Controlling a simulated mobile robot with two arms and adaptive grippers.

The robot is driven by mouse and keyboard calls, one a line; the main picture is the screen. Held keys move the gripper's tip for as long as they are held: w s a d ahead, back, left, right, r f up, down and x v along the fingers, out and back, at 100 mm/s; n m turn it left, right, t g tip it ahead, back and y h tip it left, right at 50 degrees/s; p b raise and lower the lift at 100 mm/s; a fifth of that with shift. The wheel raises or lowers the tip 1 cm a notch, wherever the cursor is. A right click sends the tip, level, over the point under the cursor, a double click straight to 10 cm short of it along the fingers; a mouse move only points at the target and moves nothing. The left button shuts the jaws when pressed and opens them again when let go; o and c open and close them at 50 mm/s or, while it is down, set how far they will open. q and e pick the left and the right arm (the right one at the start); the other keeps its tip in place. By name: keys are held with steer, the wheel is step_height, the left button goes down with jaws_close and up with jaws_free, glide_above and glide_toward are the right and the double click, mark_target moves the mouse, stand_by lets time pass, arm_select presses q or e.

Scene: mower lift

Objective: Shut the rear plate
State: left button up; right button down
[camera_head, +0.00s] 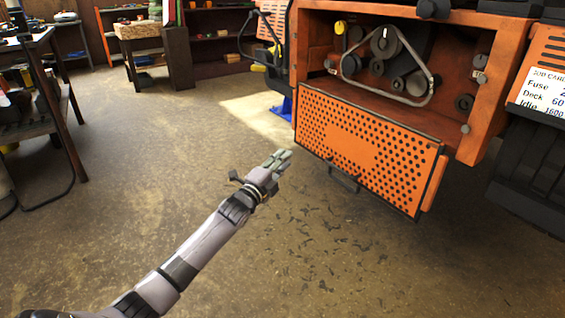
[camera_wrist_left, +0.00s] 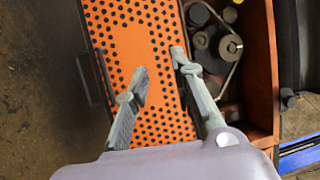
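The rear plate (camera_head: 366,147) is an orange perforated panel on the orange mower. It hangs down below the bay opening, so the belt and pulleys (camera_head: 386,62) are exposed. A dark handle (camera_head: 343,178) sits at its lower edge. My left gripper (camera_head: 283,157) is just left of the plate in the head view, apart from the handle. In the left wrist view the two fingers (camera_wrist_left: 158,62) are spread with nothing between them, over the plate (camera_wrist_left: 130,40); the handle (camera_wrist_left: 92,80) is to their left. My right gripper is not in view.
A black wheel or tyre (camera_head: 530,170) stands right of the bay. A blue stand (camera_head: 284,106) is on the floor behind the plate's left end. A dark workbench (camera_head: 45,95) is at far left. The floor left of the mower is clear; debris lies below the plate.

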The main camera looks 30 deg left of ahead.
arm_select(q)
steer(key=shift+o, duration=0.9)
steer(key=s+f, duration=0.1)
steer(key=s, duration=1.1)
steer(key=shift+f, duration=0.35)
steer(key=shift+c, duration=0.5)
